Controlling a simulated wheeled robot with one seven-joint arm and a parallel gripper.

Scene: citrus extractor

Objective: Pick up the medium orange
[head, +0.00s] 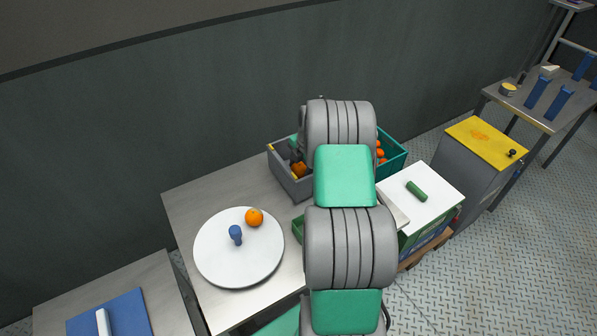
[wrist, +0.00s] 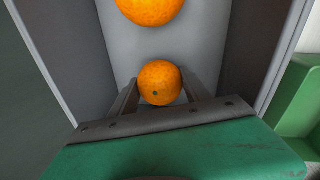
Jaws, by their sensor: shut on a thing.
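In the wrist view, my gripper (wrist: 158,92) has its two fingers on either side of an orange (wrist: 159,80) and is shut on it. A second orange (wrist: 145,8) shows at the top edge, partly cut off, and looks larger in the picture. Both are within the grey walls of a bin (wrist: 115,42). In the head view, the grey bin (head: 290,181) stands at the back of the metal table, with orange fruit (head: 299,170) showing inside. My arm hides the gripper and part of the bin there. I cannot tell whether the held orange touches the bin floor.
A white round plate (head: 215,262) holds an orange (head: 254,217) and a blue knob (head: 236,234). A teal bin (head: 397,157) with oranges (head: 380,153) stands beside the grey bin. A white-topped box (head: 430,205) carries a green cylinder (head: 416,191). A yellow-topped cabinet (head: 478,141) stands at right.

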